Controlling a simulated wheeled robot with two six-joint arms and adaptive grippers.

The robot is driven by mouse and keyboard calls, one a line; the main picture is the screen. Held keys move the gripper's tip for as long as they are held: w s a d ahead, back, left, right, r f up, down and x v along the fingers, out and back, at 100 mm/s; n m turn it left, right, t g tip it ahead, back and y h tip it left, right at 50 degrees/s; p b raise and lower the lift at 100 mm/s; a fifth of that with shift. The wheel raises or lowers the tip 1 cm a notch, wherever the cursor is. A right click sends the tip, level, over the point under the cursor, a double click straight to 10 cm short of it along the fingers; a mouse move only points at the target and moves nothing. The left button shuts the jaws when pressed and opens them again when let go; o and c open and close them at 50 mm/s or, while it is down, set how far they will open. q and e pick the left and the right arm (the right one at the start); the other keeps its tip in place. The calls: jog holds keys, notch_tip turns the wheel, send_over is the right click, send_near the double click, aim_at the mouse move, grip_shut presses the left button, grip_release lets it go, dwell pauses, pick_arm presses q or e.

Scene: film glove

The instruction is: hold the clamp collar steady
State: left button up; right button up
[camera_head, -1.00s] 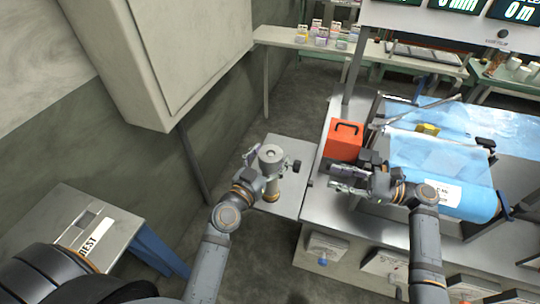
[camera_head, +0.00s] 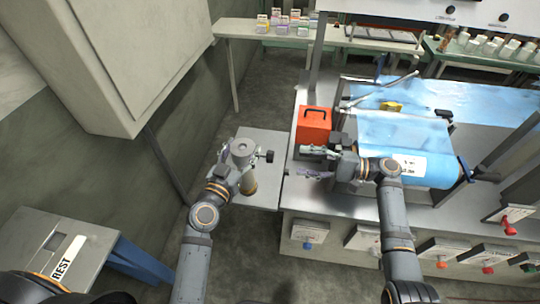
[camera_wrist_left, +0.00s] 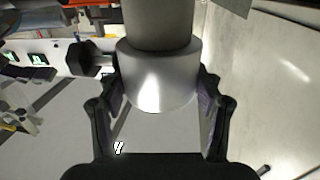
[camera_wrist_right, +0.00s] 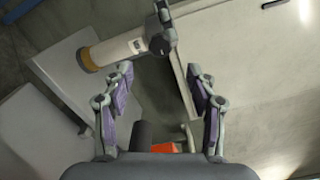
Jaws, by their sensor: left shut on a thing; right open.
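The clamp collar (camera_head: 242,150) is a grey metal ring with a black knob (camera_head: 267,157) on its right side. In the left wrist view the silver collar (camera_wrist_left: 156,88) lies between both fingers of my left gripper (camera_wrist_left: 158,100), with the knob on the left. My left gripper (camera_head: 234,160) is shut on the collar. My right gripper (camera_head: 314,162) is open and empty, to the right of the collar at the bench's left edge. In the right wrist view nothing lies between its fingers (camera_wrist_right: 160,84).
An orange-red box (camera_head: 313,126) stands on the bench just behind my right gripper. A blue film roll (camera_head: 420,165) lies further right. A small grey table (camera_head: 262,193) is beneath the collar. A stand marked REST (camera_head: 70,255) is at the lower left. A wall cabinet (camera_head: 125,60) hangs upper left.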

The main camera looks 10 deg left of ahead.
aim_at(272, 157)
jog(key=a+n, duration=0.1)
jog(key=n, duration=1.3)
jog(key=a+n, duration=0.1)
jog(key=n, duration=0.7)
jog(key=shift+a, duration=0.3)
jog(key=a, duration=0.7)
jog(key=shift+w+a, duration=0.15)
jog(key=shift+a, duration=0.1)
jog(key=c, duration=1.2)
